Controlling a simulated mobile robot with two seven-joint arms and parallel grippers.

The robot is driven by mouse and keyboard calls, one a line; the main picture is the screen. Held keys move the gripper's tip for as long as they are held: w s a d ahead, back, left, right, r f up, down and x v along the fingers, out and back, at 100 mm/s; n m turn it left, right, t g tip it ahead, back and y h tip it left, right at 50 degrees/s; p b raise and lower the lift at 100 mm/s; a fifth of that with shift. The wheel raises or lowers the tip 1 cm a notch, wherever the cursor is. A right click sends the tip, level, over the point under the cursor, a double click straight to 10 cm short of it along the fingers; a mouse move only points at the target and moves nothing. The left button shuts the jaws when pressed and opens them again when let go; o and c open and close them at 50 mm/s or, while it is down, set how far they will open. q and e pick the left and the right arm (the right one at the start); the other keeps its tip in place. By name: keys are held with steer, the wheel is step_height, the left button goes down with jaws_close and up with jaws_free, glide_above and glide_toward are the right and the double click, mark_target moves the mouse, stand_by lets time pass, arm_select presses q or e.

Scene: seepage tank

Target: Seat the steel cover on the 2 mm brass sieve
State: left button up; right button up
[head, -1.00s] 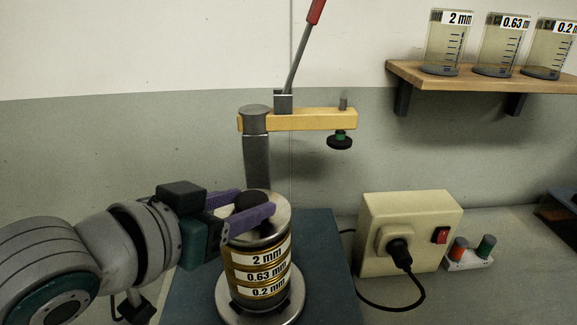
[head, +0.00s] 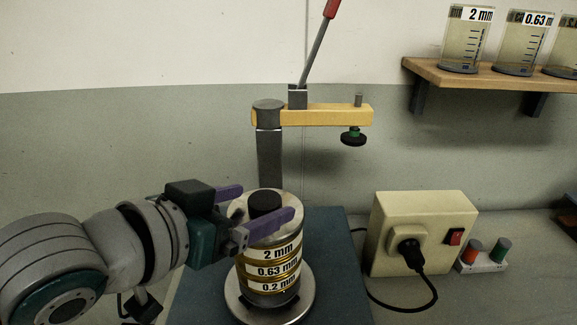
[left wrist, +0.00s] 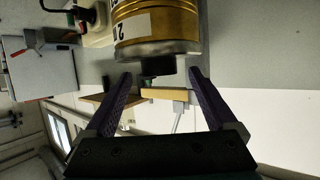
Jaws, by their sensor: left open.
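The steel cover (head: 286,204) with its black knob (head: 265,203) lies on top of the 2 mm brass sieve (head: 277,252), and appears level with no clear gap. The sieve is the top one of a labelled stack, above the 0.63 mm (head: 279,270) and 0.2 mm (head: 280,284) sieves. My left gripper (head: 268,199) is open, its purple fingers on either side of the knob at cover height. In the left wrist view the picture is inverted; the cover (left wrist: 155,51) and knob (left wrist: 158,68) show beyond the open fingers (left wrist: 161,83), apart from them. My right gripper is not in view.
The stack stands on a round steel plate (head: 238,303) on a dark blue base (head: 335,260). Behind it rises a post with a yellow arm (head: 315,116), black-footed screw (head: 353,139) and red-handled lever (head: 331,10). A beige switch box (head: 385,215) with a cable stands right.

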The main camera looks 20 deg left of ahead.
arm_select(q)
steer(key=v, duration=0.9)
steer(key=s+a+f+n+g+y, duration=0.1)
steer(key=s+f+g+y, duration=0.1)
steer(key=s+f+g, duration=0.35)
steer(key=s+a+f+n+g+y, duration=0.1)
steer(key=s+f+g+y, duration=0.15)
steer(key=s, duration=0.65)
step_height(320, 180, up, 31)
steer(key=g+p, duration=0.1)
steer(key=p, duration=2.9)
steer(key=shift+s+h, duration=0.35)
steer(key=shift+s, duration=0.15)
steer(key=shift+f, duration=0.15)
